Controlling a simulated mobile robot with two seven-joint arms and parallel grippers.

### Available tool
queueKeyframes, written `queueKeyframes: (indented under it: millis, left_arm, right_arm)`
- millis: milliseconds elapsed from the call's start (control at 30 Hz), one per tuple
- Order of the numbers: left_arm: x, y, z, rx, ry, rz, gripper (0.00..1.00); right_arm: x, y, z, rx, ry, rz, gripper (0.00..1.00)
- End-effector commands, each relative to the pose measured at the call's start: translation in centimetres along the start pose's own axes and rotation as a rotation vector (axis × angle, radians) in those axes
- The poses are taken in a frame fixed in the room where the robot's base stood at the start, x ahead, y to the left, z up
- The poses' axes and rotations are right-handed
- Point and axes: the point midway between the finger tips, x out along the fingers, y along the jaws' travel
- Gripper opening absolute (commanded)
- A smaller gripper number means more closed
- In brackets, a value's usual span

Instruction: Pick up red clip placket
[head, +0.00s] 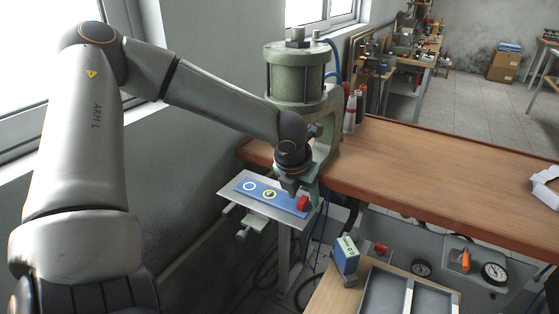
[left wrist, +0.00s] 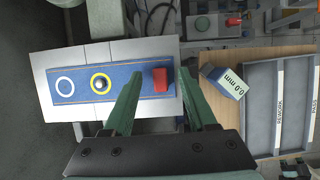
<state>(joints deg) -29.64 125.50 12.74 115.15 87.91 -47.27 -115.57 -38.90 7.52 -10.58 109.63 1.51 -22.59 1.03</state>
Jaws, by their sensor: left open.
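The red clip placket (head: 303,203) sits at the right end of a blue strip (head: 284,200) with a white ring and a yellow ring on it. The strip lies on a grey metal plate (head: 234,188) beside the bench. My left gripper (head: 293,188) is just above the red piece, pointing down. In the left wrist view the left gripper's fingers (left wrist: 159,76) are open, with the red clip placket (left wrist: 160,80) showing between them, apart from both. Whether the tips are level with it I cannot tell. The right gripper is out of view.
A green press (head: 297,75) stands behind the plate. A blue-and-white block marked 0.0 mm (head: 347,255) stands by a grey two-compartment tray (head: 409,283), labelled REWORK and PASS in the left wrist view. The wooden bench (head: 430,168) is mostly clear.

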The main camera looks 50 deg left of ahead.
Motion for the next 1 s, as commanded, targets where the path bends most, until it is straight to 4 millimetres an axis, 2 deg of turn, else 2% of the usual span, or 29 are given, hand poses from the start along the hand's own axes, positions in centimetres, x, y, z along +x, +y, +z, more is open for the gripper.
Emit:
queueKeyframes:
  millis: [233,733,767,1000]
  left_arm:
    - [0.18,-0.02,0.05,0.000,-0.001,0.000,0.57]
    - [0.17,-0.01,0.03,0.000,-0.001,0.000,0.02]
    - [0.16,-0.01,0.03,0.000,-0.001,0.000,0.00]
    - [0.17,-0.01,0.03,-0.001,-0.001,0.000,0.00]
  right_arm:
    - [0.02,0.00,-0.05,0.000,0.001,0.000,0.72]
    - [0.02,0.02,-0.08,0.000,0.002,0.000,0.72]
    - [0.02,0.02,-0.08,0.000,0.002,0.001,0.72]
    - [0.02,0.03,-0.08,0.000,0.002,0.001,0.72]
